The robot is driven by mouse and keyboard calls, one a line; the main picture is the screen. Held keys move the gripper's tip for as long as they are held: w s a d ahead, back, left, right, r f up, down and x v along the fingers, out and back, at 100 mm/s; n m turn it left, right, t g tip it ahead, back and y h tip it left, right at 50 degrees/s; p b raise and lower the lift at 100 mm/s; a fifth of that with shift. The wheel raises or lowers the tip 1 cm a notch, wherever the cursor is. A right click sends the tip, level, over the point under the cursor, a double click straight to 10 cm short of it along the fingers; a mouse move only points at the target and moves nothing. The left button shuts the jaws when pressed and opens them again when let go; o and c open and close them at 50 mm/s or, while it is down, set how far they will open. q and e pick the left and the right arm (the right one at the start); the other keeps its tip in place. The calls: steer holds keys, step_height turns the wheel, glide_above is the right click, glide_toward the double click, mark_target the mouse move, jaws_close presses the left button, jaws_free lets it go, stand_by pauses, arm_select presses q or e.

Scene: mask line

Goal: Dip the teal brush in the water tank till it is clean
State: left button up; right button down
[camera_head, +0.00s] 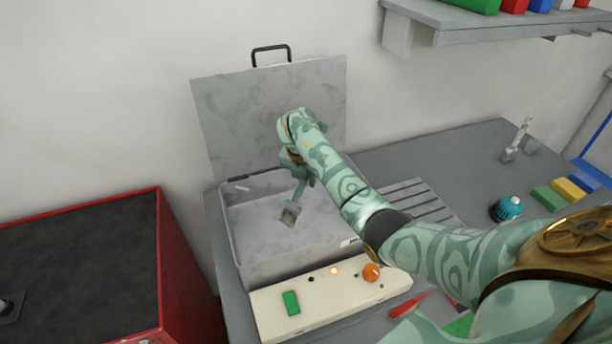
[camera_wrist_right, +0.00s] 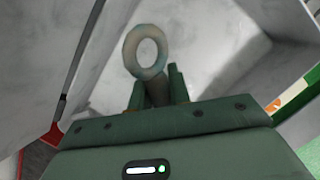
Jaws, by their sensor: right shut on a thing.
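My right gripper (camera_head: 301,172) is shut on the teal brush (camera_head: 297,201) over the open tank (camera_head: 285,264). The brush hangs tilted, its grey-brown bristle end (camera_head: 289,217) pointing down inside the tank's outline. I cannot tell whether the bristles touch water; no clear water surface shows. In the right wrist view the ring at the end of the brush handle (camera_wrist_right: 148,52) stands between the fingers (camera_wrist_right: 157,92), with the pale tank interior behind; the bristles are hidden there. The tank's grey lid (camera_head: 230,115) stands open behind. My left gripper is not in view.
A cream control panel (camera_head: 330,298) with a green switch (camera_head: 291,303) and an orange knob (camera_head: 372,272) lies in front of the tank. A red cabinet (camera_head: 185,265) stands left. A slatted rack (camera_head: 412,197), a teal-capped object (camera_head: 508,208) and coloured blocks (camera_head: 566,189) are right.

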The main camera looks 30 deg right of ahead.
steer(key=b+x, duration=0.3)
steer(key=s+a+b+x, duration=0.1)
steer(key=b+x, duration=0.2)
steer(key=x, duration=0.1)
steer(key=a+b+x, duration=0.1)
steer(key=b+x, duration=0.2)
steer(key=x, duration=0.1)
steer(key=shift+s+f, duration=0.25)
steer(key=shift+f, duration=0.05)
stand_by(1.8)
steer(key=d+p+v, duration=0.1)
steer(key=p+v, duration=0.3)
steer(key=v, duration=0.1)
steer(key=w+d+p+v, duration=0.1)
steer(key=p+v, duration=0.4)
steer(key=w+d+r+p+v, duration=0.1)
steer(key=p+v, duration=0.3)
steer(key=v, duration=0.1)
stand_by(0.4)
stand_by(2.0)
steer(key=p+v, duration=0.2)
steer(key=p, duration=0.1)
steer(key=p+v, duration=0.1)
steer(key=v, duration=0.1)
steer(key=shift+w+d+r, duration=0.1)
steer(key=shift+w+d, duration=0.15)
steer(key=shift+d, duration=0.05)
